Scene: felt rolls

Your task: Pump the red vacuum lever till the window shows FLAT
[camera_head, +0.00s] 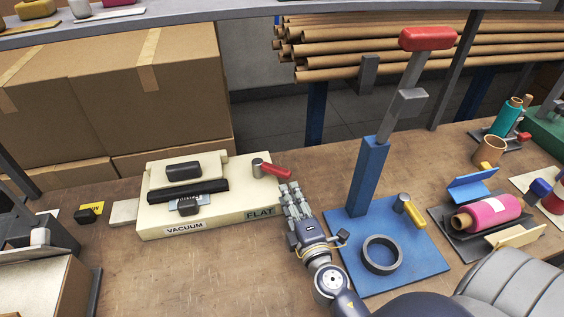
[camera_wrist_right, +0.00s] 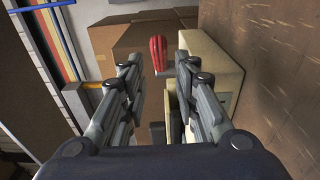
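The cream vacuum box (camera_head: 220,217) stands on the bench, left of centre in the head view, with VACUUM on its front. A grey-green patch (camera_head: 260,213) at its front right corner reads FLAT. The red lever (camera_head: 276,171) sticks out to the right from a grey post on the box's back right. My right gripper (camera_head: 290,188) is just in front of the lever's end. In the right wrist view the fingers are apart and empty, with the red lever (camera_wrist_right: 158,50) beyond the tips, in line with the gap. My left gripper is out of view.
A blue press (camera_head: 368,180) with a tall red-handled arm stands right of my right arm, a dark ring (camera_head: 382,255) on its base. A pink roll (camera_head: 488,212) lies farther right. Cardboard boxes (camera_head: 110,80) stand behind. The bench front left of my arm is clear.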

